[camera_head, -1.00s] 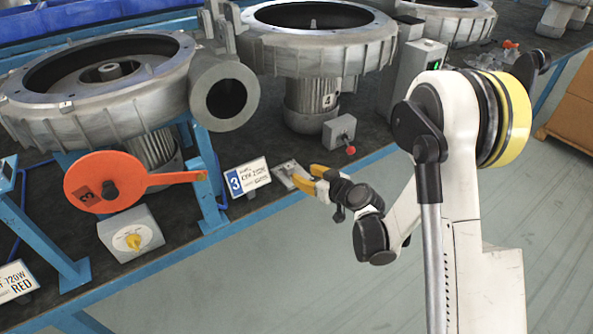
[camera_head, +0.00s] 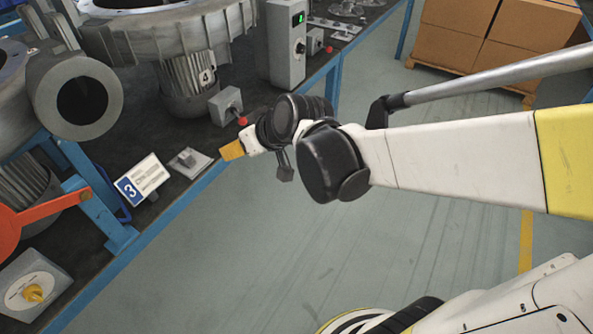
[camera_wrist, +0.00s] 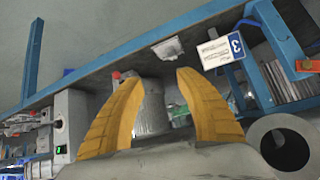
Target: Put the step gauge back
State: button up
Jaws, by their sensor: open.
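A small pale grey metal piece (camera_head: 190,162) lies on the dark bench near its blue front edge, beside the sign marked 3 (camera_head: 142,180). It also shows in the wrist view (camera_wrist: 168,48). It may be the step gauge or its stand; I cannot tell which. My gripper (camera_head: 232,150) has yellow fingers and is near the bench edge, to the right of the metal piece and apart from it. In the wrist view my gripper (camera_wrist: 158,76) is open, with nothing held between its fingers.
A grey switch box with a red knob (camera_head: 228,106) stands beyond my gripper, under blower 4 (camera_head: 170,32). A control cabinet (camera_head: 284,45) is behind it. An orange disc with a handle (camera_head: 40,212) is at left. The floor (camera_head: 300,240) before the bench is clear.

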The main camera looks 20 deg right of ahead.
jog(key=s+d+m+h, duration=0.1)
jog(key=s+d, duration=0.3)
jog(key=s, duration=0.4)
jog(key=s+d+r+m+g+h, duration=0.1)
jog(key=s+d, duration=0.3)
jog(key=s, duration=0.4)
jog(key=shift+m+g+h, duration=0.3)
jog(key=shift+m+h, duration=0.4)
jog(key=shift+h, duration=0.1)
